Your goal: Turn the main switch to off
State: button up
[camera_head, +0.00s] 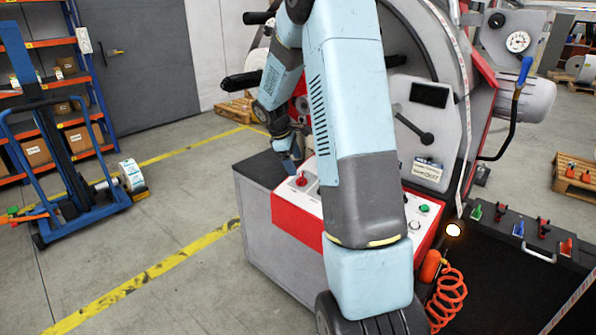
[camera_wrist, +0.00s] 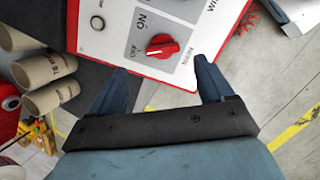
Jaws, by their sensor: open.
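The main switch is a red rotary knob (camera_wrist: 162,46) on a grey plate (camera_wrist: 177,14) marked ON, with smaller lettering beside the knob that is hard to read. In the head view the red knob (camera_head: 302,180) stands on the machine's white and red control panel. My gripper (camera_wrist: 158,84) is open and empty, its two dark blue fingers apart on either side of the knob's line, just short of it. In the head view my gripper (camera_head: 290,158) hangs above and left of the knob.
A white push button (camera_wrist: 97,22) sits left of the switch plate. Tan cardboard cores (camera_wrist: 48,83) stand near the gripper's left. The head view shows a green button (camera_head: 424,208) farther right on the panel, and a blue lift trolley (camera_head: 75,185) far left.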

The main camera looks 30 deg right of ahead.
jog(key=v, duration=0.7)
jog(key=shift+r, duration=0.15)
jog(key=s+a+r+m+t, duration=0.1)
jog(key=s+a+r+m, duration=0.3)
jog(key=s+r, duration=0.45)
jog(key=s+a+r+m+t+y, duration=0.1)
jog(key=s+a+m, duration=0.1)
jog(key=s, duration=0.6)
jog(key=s+a+r+m+t+y, duration=0.1)
jog(key=s+a+r+m+t, duration=0.1)
jog(key=s+a, duration=0.3)
jog(key=s+a+r+m+t+y, duration=0.1)
jog(key=s+a+r+m+y, duration=0.1)
jog(key=s, duration=1)
jog(key=shift+s+a+t, duration=0.3)
jog(key=shift+s+a, duration=0.05)
jog(key=shift+a, duration=0.55)
jog(key=shift+r, duration=0.15)
